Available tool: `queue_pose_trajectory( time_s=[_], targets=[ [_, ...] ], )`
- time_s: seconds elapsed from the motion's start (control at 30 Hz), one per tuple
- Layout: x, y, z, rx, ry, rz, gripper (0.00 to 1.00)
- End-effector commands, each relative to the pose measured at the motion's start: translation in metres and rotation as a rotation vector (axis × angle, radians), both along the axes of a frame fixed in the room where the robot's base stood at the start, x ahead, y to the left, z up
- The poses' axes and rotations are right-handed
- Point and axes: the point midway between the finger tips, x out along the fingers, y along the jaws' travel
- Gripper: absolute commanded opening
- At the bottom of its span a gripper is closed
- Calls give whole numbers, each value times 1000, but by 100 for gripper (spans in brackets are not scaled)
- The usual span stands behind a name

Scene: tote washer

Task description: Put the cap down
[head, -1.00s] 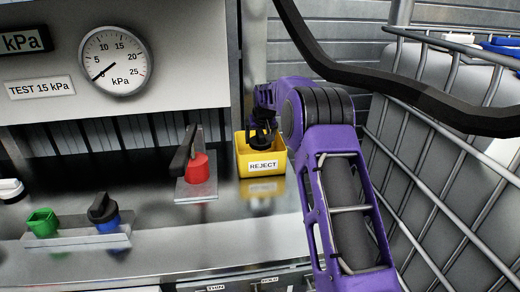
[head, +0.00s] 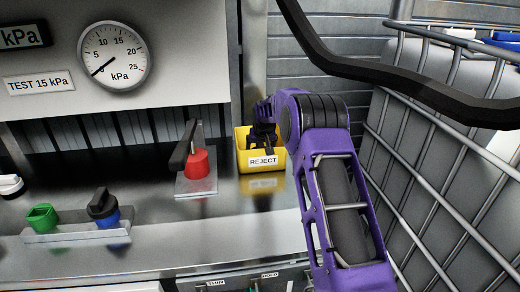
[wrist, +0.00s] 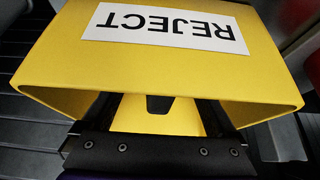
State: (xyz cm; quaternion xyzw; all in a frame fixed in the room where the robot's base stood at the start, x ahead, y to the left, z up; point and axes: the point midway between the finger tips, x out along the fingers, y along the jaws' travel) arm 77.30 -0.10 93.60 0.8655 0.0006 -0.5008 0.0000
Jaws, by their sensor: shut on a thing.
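My gripper (head: 265,142) reaches down into the yellow REJECT bin (head: 243,160) in the head view. In the wrist view my gripper (wrist: 158,112) has its fingers past the bin's rim (wrist: 60,85), inside it. It is shut on the cap. Only a small dark piece (wrist: 158,103), likely part of the cap, shows between the fingers; the rest is hidden by the bin wall. I cannot tell whether the cap touches the bin floor. A black cap-like piece (head: 102,203) on a blue base stands at the left.
Left of the bin is a red valve (head: 198,161) with a black lever. A green cup-shaped piece (head: 41,217) stands at the far left. A pressure gauge (head: 114,56) reads near zero. A wire cage (head: 430,160) stands close on the right.

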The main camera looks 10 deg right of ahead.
Motion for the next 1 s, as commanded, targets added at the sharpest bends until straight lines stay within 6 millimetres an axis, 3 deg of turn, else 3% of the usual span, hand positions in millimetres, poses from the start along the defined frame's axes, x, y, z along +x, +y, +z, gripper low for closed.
queue_pose_trajectory(
  time_s=[0.23,0.27,0.3,0.63,0.77,1.0],
  targets=[
    [0,0,-5,0,-1,0,28],
    [0,0,-5,0,0,0,97],
    [0,0,-5,0,0,0,100],
    [0,0,3,0,0,0,100],
    [-4,0,17,0,-1,0,100],
    [-30,0,62,0,-4,0,100]
  ],
)
